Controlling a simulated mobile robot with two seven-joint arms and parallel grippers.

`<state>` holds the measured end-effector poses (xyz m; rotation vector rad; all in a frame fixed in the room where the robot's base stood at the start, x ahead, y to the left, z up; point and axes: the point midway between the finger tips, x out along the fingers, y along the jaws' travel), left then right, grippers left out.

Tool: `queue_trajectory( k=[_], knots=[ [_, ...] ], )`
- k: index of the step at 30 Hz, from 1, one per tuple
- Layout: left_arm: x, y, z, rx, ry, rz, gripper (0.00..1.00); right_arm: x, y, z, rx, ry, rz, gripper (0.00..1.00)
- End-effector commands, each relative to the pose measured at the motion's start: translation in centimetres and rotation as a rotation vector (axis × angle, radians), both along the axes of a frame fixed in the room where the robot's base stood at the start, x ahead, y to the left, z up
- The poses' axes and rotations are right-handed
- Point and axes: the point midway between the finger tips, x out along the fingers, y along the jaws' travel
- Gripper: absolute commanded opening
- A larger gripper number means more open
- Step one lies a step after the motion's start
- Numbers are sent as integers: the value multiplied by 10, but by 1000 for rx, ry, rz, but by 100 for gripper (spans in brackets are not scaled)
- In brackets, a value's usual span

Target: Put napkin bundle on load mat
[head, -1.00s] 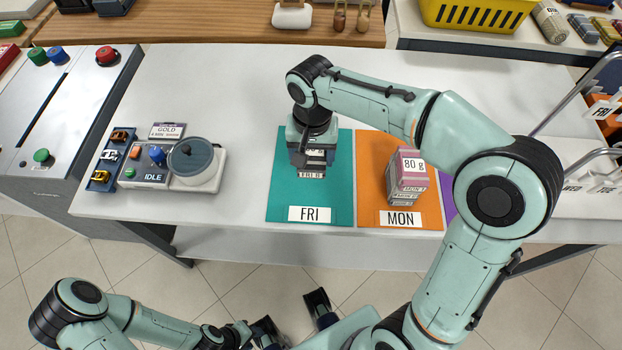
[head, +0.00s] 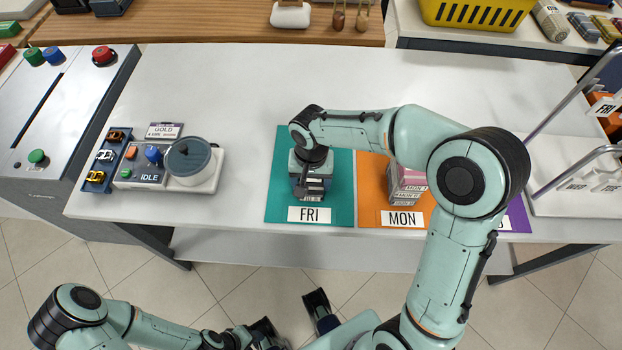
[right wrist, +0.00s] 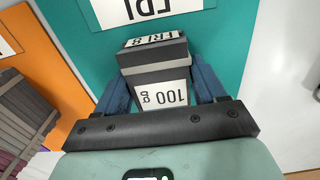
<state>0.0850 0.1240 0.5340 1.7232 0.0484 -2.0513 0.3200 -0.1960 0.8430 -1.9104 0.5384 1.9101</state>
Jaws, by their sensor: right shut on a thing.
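My right gripper (head: 313,186) is over the teal mat (head: 340,205) marked FRI. It is shut on a grey napkin bundle (right wrist: 152,66), with blue fingers on both sides. In the right wrist view the bundle has white labels reading "100 g" and FRI 8. In the head view only its front end shows under the gripper, low over the mat; I cannot tell whether it touches. No mat is marked "load".
An orange mat (head: 371,190) marked MON lies to the right, with a stack of pink and grey bundles (head: 408,186) partly behind my right arm. A purple mat (head: 517,217) is further right. A scale-like device (head: 150,178) reading IDLE stands left. The table's back is clear.

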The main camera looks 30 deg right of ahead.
Motion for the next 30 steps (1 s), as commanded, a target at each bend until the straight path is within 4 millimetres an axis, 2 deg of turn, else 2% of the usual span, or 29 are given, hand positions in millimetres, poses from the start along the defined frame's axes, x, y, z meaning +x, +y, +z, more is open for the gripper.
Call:
queue_trajectory(
  k=[4, 5, 7, 16, 20, 30],
  knots=[
    [0, 0, -3, 0, -3, 1, 43, 0, 0, -3, 0, 0, 0, 38],
    [1, 0, -3, 1, -4, 1, 43, 0, 0, -4, 0, 0, 0, 73],
    [1, 0, -2, 0, -3, 1, 43, 0, 0, -3, 0, 0, 0, 96],
    [1, 0, -1, 0, -3, 1, 43, 0, 0, -2, 0, 0, 0, 96],
    [0, 0, 2, 0, 0, 0, 43, 1, 0, 8, -1, -3, 0, 96],
    [2, 0, 12, 0, 0, 0, 43, 1, 0, 79, 0, -7, 0, 96]
  ],
)
